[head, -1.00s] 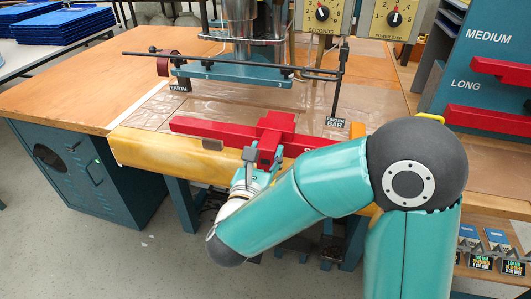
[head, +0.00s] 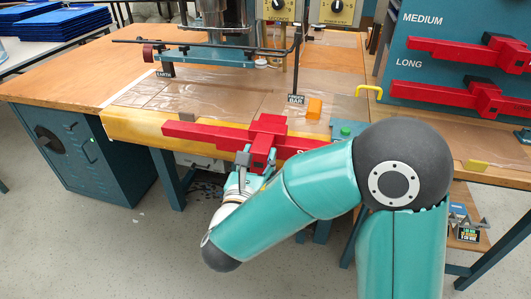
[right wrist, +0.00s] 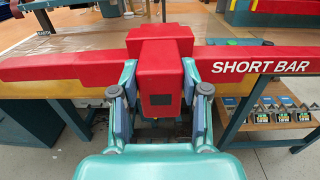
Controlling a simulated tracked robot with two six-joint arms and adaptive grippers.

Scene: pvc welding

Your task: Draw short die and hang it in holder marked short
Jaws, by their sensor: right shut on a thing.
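The short die is a red bar with a raised block at its middle (head: 205,131). In the right wrist view it reads "SHORT BAR" (right wrist: 262,67). My right gripper (right wrist: 160,100) is shut on the die's central block, with a finger on each side. In the head view the gripper (head: 250,165) holds the bar level in front of the welding table's front edge. My arm hides the bar's right end in the head view. The holder board (head: 400,60) at the right shows MEDIUM and LONG labels with red dies hanging there. No SHORT label is in view. My left gripper is not in view.
The welding press (head: 215,55) with its teal electrode bar stands on the wooden table (head: 70,80). An orange block (head: 314,108) and a yellow handle (head: 370,90) are near the bar's right side. A teal cabinet (head: 70,160) stands below left. The floor in front is clear.

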